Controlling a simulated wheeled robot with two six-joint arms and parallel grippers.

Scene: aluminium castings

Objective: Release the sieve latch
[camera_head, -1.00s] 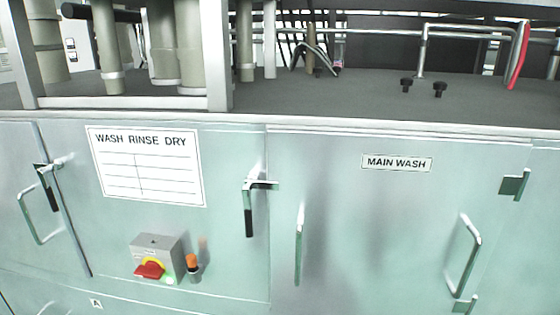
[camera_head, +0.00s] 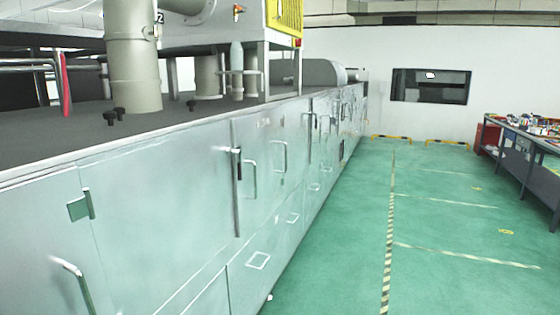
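The long pale-green washing machine (camera_head: 160,195) runs along the left of the head view and away from me. A dark latch handle (camera_head: 237,163) sits upright at a door seam on its front. A small dark bracket (camera_head: 80,206) is on a nearer panel. I cannot tell which of these, if any, is the sieve latch, and no label for it is readable. Neither of my grippers shows in the view.
A green floor (camera_head: 340,240) with striped lane tape (camera_head: 391,230) lies open to the right of the machine. A workbench (camera_head: 525,155) with small items stands at the far right. Low yellow-black barriers (camera_head: 447,143) stand by the white back wall.

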